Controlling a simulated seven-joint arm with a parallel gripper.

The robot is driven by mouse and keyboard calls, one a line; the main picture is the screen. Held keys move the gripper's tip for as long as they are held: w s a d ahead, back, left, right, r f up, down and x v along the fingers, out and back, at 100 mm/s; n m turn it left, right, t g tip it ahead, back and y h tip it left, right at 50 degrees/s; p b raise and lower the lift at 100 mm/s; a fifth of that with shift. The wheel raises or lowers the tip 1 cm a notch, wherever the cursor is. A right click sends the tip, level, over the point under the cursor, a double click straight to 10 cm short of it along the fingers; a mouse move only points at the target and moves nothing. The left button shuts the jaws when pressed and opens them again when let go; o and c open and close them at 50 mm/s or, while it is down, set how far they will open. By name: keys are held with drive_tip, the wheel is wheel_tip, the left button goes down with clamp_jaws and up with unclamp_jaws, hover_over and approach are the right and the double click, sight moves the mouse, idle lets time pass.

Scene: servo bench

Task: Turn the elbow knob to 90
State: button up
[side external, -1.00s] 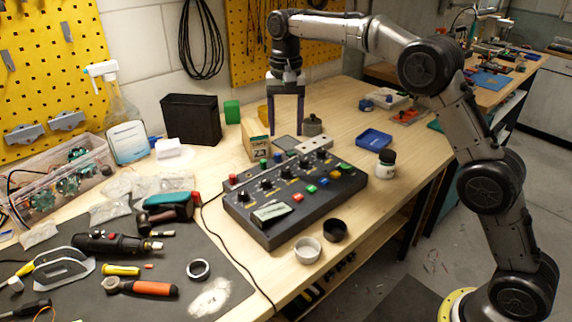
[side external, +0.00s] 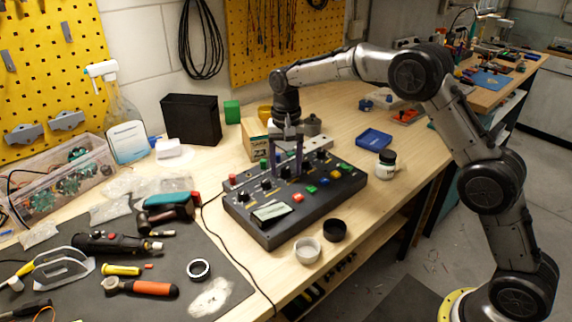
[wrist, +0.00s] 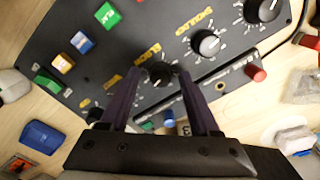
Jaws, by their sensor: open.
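The dark control box (side external: 330,205) lies on the bench with a row of black knobs along its back part. In the wrist view, the elbow knob (wrist: 160,76) stands by a yellow label that appears to read ELBOW. Its pointer angle is too small to read. My gripper (side external: 287,176) is open and points down over the box. In the wrist view, its two dark fingers (wrist: 159,72) are on either side of the elbow knob, with a gap to each side. I cannot tell how far down they reach around it. The shoulder knob (wrist: 207,44) is to the right.
Coloured buttons, such as a blue one (wrist: 82,42) and a green one (wrist: 108,15), sit on the box. A white jar (side external: 386,166) is at the right.

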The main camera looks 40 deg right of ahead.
clamp_jaws()
idle(0.4)
drive_tip(key=n, duration=0.7)
drive_tip(key=shift+n, duration=0.3)
drive_tip(key=n, duration=0.3)
drive_tip(key=shift+n, duration=2.2)
